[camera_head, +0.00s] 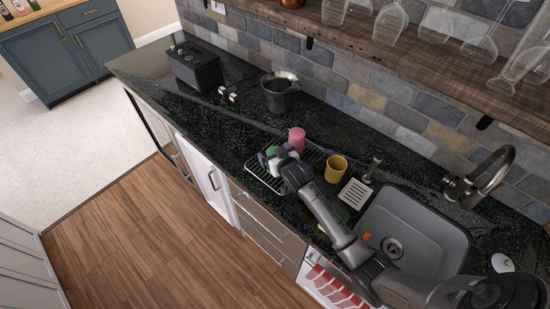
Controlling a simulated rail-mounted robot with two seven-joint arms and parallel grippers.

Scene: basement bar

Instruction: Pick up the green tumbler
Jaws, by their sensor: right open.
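My right gripper (274,158) reaches in from the lower right and is open over the wire rack (251,170) on the dark counter. A small green patch, which looks like the green tumbler (272,151), shows at its fingers. Most of it is hidden by the gripper, so I cannot tell if they touch. Small white and purple patches show beside it, too small to identify. A pink tumbler (297,138) stands just behind the gripper, and a yellow tumbler (336,168) stands to its right. My left gripper is not in view.
A sink (408,220) with a dark faucet (492,170) lies to the right. A white slotted tray (355,193) sits beside it. A dark pot (280,92) and a black toaster (195,66) stand farther left.

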